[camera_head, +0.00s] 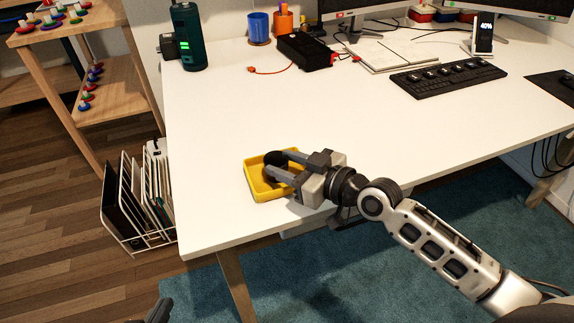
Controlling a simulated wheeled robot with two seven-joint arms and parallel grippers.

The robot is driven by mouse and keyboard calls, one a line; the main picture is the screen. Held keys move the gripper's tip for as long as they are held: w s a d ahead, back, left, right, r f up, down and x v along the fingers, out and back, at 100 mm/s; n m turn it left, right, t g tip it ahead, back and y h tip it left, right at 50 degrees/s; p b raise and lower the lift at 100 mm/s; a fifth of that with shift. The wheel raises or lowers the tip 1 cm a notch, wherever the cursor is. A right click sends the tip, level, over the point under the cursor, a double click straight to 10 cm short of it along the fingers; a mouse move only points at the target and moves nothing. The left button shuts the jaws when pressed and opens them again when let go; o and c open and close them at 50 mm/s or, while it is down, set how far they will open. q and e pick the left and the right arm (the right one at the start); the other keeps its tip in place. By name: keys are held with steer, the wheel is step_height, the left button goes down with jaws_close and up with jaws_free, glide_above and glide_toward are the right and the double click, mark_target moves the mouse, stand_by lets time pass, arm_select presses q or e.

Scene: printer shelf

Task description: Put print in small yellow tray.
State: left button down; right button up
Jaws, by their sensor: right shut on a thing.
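The small yellow tray (252,177) sits on the white desk near its front left part. A dark, rounded print (274,157) is at the tray, between the fingers of my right gripper (272,164). The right gripper reaches in from the right over the tray and is shut on the print. I cannot tell whether the print touches the tray floor. Part of the tray's right side is hidden by the gripper. Only a dark tip of my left gripper (160,311) shows at the bottom edge, below the desk and away from the tray.
The white desk (225,120) is clear around the tray. A dark green device (188,40), cups, a black box (304,52), notebook and keyboard (448,77) stand farther back. A white wire rack (140,205) stands on the floor left of the desk.

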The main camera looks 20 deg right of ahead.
steer(key=shift+f, duration=0.1)
steer(key=o, duration=1)
steer(key=shift+c, duration=0.2)
steer(key=shift+r, duration=0.2)
steer(key=shift+s+d, duration=0.25)
steer(key=shift+s, duration=0.05)
steer(key=v, duration=0.9)
steer(key=shift+s+d, duration=0.15)
steer(key=shift+s, duration=0.1)
steer(key=shift+v, duration=0.85)
steer(key=shift+r, duration=0.1)
